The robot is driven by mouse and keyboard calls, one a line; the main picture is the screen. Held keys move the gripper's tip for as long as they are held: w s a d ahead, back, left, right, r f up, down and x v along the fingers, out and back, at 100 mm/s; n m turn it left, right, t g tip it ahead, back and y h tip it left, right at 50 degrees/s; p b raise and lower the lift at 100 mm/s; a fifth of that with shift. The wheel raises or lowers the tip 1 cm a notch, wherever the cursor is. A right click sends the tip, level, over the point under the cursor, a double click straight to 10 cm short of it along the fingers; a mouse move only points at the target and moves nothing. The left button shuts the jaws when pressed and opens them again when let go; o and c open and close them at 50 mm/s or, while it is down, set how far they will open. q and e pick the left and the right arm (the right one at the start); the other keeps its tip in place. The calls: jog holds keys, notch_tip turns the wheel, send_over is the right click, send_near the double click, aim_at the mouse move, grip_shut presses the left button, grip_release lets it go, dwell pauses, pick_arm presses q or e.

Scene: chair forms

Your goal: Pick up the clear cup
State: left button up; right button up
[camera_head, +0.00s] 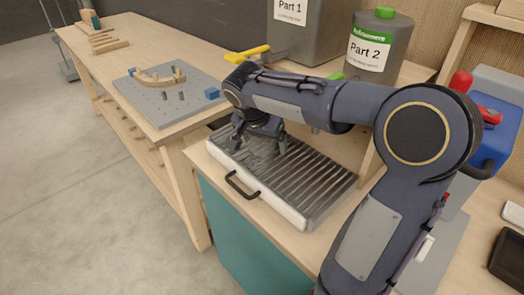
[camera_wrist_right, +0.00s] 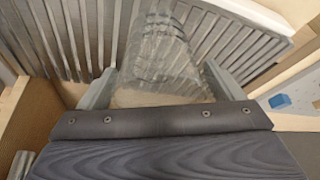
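The clear cup (camera_wrist_right: 162,45) shows in the wrist view as a see-through, ribbed shape with dark printing. It is over the slatted metal grate (camera_head: 318,180) of a tray. In the head view my right gripper (camera_head: 259,147) points down over the left part of the grate and largely hides the cup. In the wrist view the fingers of my right gripper (camera_wrist_right: 160,74) are spread wide, one on each side of the cup's near end. I see no clear contact between fingers and cup. My left gripper is not in view.
The tray has a black handle (camera_head: 242,186) at its front. A grey container labelled Part 2 (camera_head: 377,45) and a box labelled Part 1 (camera_head: 312,35) stand behind. A yellow-handled valve (camera_head: 248,54) is close behind my arm. A pegged grey board (camera_head: 172,95) lies left.

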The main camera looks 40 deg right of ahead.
jog(key=c, duration=0.8)
jog(key=shift+r, duration=0.15)
